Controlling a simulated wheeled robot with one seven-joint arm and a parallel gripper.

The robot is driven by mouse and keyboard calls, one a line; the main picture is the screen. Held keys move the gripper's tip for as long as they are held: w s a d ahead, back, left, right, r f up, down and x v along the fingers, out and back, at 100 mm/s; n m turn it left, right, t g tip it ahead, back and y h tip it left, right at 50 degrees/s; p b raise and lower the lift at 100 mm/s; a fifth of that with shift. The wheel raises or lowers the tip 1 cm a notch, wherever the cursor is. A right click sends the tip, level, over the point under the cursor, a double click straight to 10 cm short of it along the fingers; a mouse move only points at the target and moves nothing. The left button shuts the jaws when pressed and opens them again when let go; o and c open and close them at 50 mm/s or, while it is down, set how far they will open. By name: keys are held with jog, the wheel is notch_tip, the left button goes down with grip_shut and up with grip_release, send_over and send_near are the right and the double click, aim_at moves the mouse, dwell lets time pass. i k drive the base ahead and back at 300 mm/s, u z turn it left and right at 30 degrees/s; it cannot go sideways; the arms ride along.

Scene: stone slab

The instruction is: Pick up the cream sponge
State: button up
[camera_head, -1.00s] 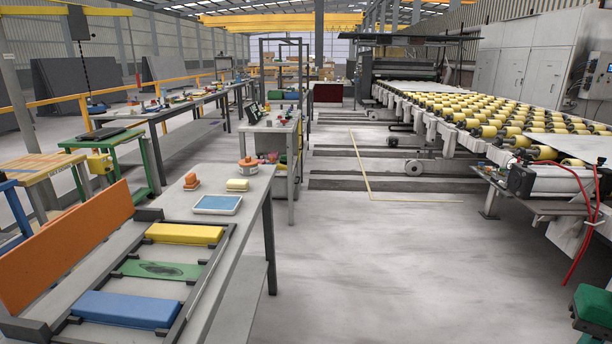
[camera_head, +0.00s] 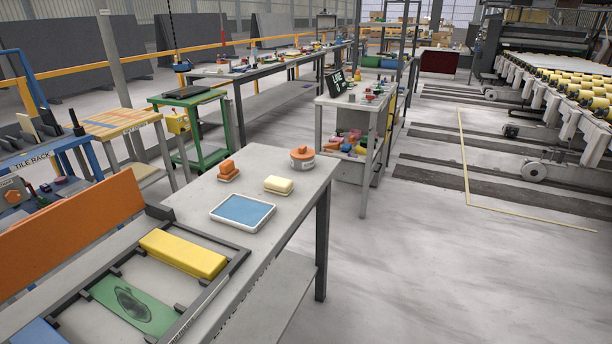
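The cream sponge (camera_head: 278,185) is a small pale yellow block. It lies on the grey table (camera_head: 270,249) near its far end, just beyond a white tray with a blue inside (camera_head: 243,212). To its left is a small stacked orange object (camera_head: 228,171), and behind it to the right is a round tub with an orange lid (camera_head: 302,158). Nothing touches the sponge and it is in full view. My gripper is not in view.
On the near table, a dark frame holds a yellow block (camera_head: 184,252), a green piece (camera_head: 135,303) and a blue block (camera_head: 38,333). An orange board (camera_head: 75,240) stands at the left edge. Open floor (camera_head: 430,270) lies to the right. Another workbench (camera_head: 350,103) stands beyond.

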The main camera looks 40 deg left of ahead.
aim_at(280, 186)
jog(key=u, duration=0.35)
jog(key=i, duration=1.1)
jog(key=u, duration=0.85)
jog(key=i, duration=0.6)
jog(key=u, duration=0.45)
